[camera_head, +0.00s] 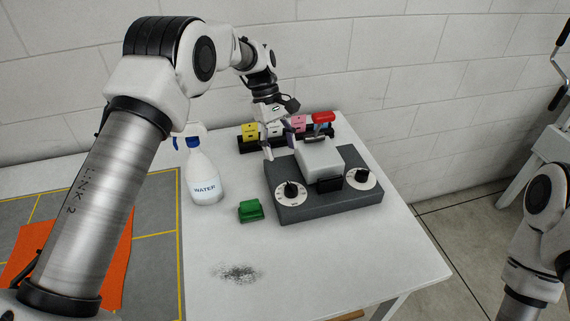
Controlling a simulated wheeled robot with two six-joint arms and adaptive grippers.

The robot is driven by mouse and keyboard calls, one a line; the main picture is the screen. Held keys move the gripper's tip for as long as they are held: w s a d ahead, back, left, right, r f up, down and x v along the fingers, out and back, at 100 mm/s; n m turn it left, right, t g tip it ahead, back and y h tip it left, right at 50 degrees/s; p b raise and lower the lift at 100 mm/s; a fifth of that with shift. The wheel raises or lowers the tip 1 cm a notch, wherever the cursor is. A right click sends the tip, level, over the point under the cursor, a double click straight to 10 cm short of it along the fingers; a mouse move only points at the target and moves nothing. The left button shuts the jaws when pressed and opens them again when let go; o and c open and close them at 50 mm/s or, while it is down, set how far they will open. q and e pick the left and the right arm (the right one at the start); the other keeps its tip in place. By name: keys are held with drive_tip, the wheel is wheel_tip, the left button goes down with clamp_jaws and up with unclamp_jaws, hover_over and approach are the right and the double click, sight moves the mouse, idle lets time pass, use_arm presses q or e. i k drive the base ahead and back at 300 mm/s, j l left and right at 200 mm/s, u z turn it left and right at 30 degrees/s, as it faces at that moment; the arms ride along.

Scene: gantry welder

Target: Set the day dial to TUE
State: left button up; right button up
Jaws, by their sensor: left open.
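A dark grey machine base (322,203) with a light block on top stands on the white table. It has two round white dials with black knobs, a left dial (291,191) and a right dial (362,178). Their markings are too small to read, so I cannot tell which is the day dial or where it points. My left gripper (280,150) is open above the back left part of the machine, behind the left dial and apart from it. My right arm shows at the right edge; its gripper is out of view.
A spray bottle marked WATER (204,180) and a green block (250,210) stand left of the machine. A black rack (246,146) with coloured pieces is behind it. A dark smudge (238,272) marks the clear front table. An orange cloth (105,262) lies at left.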

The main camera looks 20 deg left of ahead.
sight(362, 176)
drive_tip(key=k+l, duration=0.85)
